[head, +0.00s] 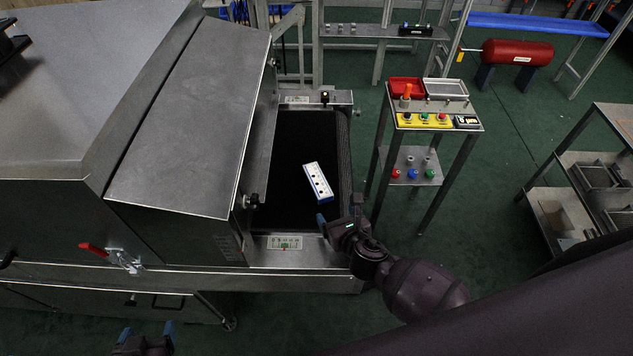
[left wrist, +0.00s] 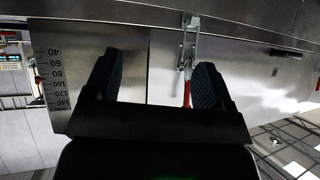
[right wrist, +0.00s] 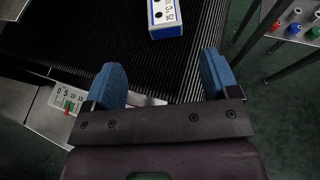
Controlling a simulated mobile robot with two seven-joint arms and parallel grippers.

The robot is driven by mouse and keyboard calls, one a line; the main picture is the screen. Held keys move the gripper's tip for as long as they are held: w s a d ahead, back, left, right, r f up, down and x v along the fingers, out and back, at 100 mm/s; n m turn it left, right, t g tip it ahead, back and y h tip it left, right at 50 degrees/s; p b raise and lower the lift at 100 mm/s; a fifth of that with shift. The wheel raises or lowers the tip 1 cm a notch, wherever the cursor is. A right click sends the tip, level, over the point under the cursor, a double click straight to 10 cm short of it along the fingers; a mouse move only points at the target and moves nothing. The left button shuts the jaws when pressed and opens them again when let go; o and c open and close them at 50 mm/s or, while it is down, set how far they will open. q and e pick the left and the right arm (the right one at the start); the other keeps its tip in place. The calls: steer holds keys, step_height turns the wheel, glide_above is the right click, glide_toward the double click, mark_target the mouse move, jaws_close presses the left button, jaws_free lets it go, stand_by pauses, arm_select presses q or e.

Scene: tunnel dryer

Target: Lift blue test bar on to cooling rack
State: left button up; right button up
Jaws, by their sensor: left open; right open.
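The blue test bar (head: 318,182), with a white top face with dark dots and blue sides, lies at a slant on the dark conveyor belt (head: 293,140) outside the dryer hood. Its near end also shows at the top of the right wrist view (right wrist: 165,18). My right gripper (head: 338,214) is open and empty, just short of the bar at the belt's near corner, apart from it. My left gripper (head: 146,336) is open and empty, low in front of the dryer; its blue fingers face the dryer's side panel in the left wrist view (left wrist: 157,75). I cannot tell which rack is the cooling rack.
A stand (head: 432,108) with trays and buttons is right of the belt. Metal shelving (head: 570,158) is at far right. A bench (head: 372,31) and a red cylinder (head: 517,52) are behind. The dryer hood (head: 190,110) overhangs the belt's left. Green floor is clear between stand and shelving.

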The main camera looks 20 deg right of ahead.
mark_target(324, 193)
steer(key=b+x, duration=0.2)
steer(key=x, duration=0.2)
steer(key=shift+f, duration=0.15)
steer(key=shift+b+x, duration=0.55)
steer(key=shift+x, duration=0.2)
steer(key=b+x, duration=0.2)
steer(key=x, duration=0.1)
steer(key=b+x, duration=0.1)
steer(key=shift+w+d, duration=0.25)
steer(key=shift+d, duration=0.05)
steer(key=shift+w, duration=0.4)
arm_select(q)
steer(key=f, duration=0.2)
steer(key=w+f, duration=0.1)
steer(key=f, duration=0.1)
steer(key=shift+w+d+f, duration=0.1)
steer(key=shift+w+f, duration=0.1)
steer(key=shift+f, duration=0.1)
arm_select(e)
steer(key=c, duration=0.4)
arm_select(q)
steer(key=shift+s+f, duration=0.15)
steer(key=shift+s, duration=0.15)
arm_select(e)
steer(key=c, duration=0.6)
